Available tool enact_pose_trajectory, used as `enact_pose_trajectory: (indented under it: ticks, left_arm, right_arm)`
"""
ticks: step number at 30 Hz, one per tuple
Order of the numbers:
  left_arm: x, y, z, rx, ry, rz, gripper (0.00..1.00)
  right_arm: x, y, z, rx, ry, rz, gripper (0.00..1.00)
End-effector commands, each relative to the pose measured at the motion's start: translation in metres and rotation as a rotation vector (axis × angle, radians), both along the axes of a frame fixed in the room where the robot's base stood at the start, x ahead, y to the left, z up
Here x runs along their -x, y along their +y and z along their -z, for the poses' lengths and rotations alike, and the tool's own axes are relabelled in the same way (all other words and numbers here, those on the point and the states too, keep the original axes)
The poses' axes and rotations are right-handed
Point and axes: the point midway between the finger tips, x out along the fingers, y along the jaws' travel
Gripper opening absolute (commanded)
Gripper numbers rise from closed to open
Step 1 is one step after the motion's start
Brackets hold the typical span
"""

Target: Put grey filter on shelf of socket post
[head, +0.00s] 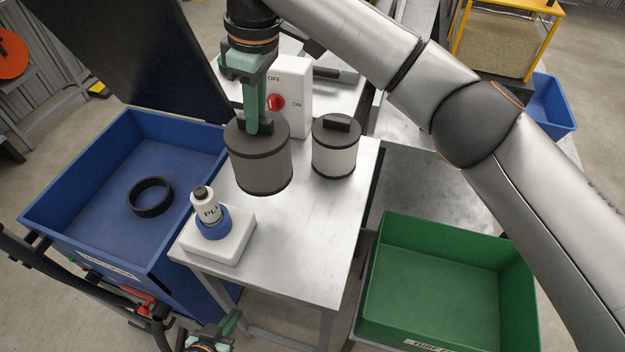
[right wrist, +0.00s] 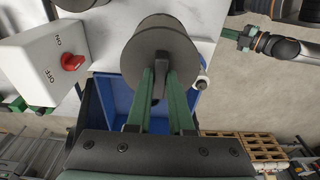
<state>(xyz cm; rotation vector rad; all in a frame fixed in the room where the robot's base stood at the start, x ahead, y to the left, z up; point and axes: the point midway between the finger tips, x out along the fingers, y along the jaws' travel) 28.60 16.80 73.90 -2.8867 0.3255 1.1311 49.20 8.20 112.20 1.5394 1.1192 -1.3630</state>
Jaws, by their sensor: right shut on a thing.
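The grey filter (head: 262,168) is a dark-lidded cylinder with a grey body. My right gripper (head: 255,126) is shut on its lid handle and holds it upright over the metal table, seemingly raised. In the right wrist view the filter (right wrist: 160,42) sits between the green fingertips (right wrist: 160,78). A white filter (head: 335,158) with a dark lid stands just right of it. I cannot make out a socket post with a shelf for certain. My left gripper (head: 230,322) is low at the bottom edge, away from the filters; its jaw gap is unclear.
A white switch box (head: 294,80) with a red knob stands behind the filters. A plug in a blue ring (head: 213,222) stands on a white block at the table's front left. A blue bin (head: 100,165) holds a black ring (head: 150,197). A green crate (head: 440,270) is empty.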

Motion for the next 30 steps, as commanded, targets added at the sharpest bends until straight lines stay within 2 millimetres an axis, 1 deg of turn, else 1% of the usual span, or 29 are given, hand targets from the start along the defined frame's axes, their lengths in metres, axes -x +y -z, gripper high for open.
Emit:
enact_pose_trajectory:
  ticks: [1, 10, 16, 19, 26, 27, 30]
  left_arm:
    - [0.0, 0.0, 0.001, 0.0, 0.001, 0.0, 0.0]
    - [0.0, 0.0, 0.0, 0.0, 0.001, 0.0, 0.0]
    - [0.0, 0.0, 0.0, 0.0, 0.001, 0.0, 0.0]
    - [0.0, 0.0, -0.001, 0.0, 0.001, 0.0, 0.0]
    - [0.0, 0.0, -0.001, 0.0, 0.001, 0.0, 0.0]
    - [0.0, 0.0, -0.002, 0.0, 0.001, 0.0, 0.0]
    - [0.0, 0.0, -0.004, 0.0, 0.001, 0.0, 0.0]
  right_arm:
    - [0.002, -0.007, 0.003, -0.001, -0.001, 0.0, 0.0]
    - [0.021, -0.045, 0.022, 0.001, -0.001, 0.001, 0.0]
    - [0.033, -0.07, 0.055, 0.001, 0.001, 0.002, 0.0]
    - [0.037, -0.077, 0.065, 0.0, 0.0, 0.001, 0.0]
    - [0.041, -0.086, 0.078, 0.0, 0.0, 0.002, 0.0]
    - [0.043, -0.09, 0.082, 0.0, 0.0, 0.002, 0.0]
    - [0.044, -0.089, 0.098, 0.001, 0.003, 0.0, 0.0]
